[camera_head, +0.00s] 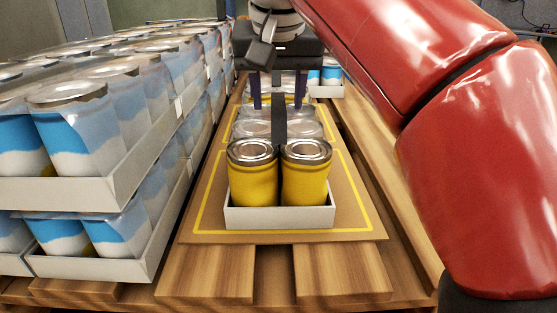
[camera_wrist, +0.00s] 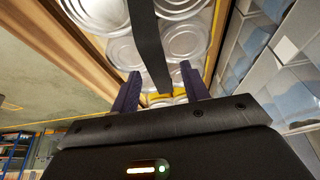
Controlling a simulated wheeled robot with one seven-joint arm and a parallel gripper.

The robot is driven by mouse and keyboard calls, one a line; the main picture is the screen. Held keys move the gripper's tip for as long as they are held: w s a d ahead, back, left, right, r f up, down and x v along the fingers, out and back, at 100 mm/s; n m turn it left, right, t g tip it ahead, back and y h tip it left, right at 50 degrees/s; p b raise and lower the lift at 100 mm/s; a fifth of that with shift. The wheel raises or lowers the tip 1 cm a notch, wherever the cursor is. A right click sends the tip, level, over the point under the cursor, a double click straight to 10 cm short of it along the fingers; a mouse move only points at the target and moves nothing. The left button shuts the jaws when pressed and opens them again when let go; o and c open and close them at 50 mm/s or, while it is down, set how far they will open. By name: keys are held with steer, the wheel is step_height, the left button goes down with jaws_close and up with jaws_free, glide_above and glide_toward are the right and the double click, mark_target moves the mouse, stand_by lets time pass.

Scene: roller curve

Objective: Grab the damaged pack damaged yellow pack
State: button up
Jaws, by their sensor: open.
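The yellow pack (camera_head: 279,217) is a low white tray of yellow cans with silver lids, upright at the front of a yellow-outlined board. Two yellow cans show in front; clear wrap shows behind them, and I cannot tell how far back this pack reaches. My gripper (camera_head: 278,106) points down over the far part of the row, its two purple fingers apart with a dark strip hanging between them. In the wrist view my gripper (camera_wrist: 159,68) is open with no can between its fingers. Silver lids (camera_wrist: 183,40) lie beyond the fingertips; whose pack they belong to is unclear.
Stacked wrapped packs of blue-and-white cans (camera_head: 115,130) stand close along the left side. A small blue-can pack (camera_head: 327,78) sits at the back right. The board (camera_head: 345,225) rests on wooden slats (camera_head: 340,275). Bare wood lies right of the row, beside my red arm.

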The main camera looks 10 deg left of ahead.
steer(key=shift+x, duration=1.1)
steer(key=shift+f, duration=0.1)
jaws_close()
stand_by(0.8)
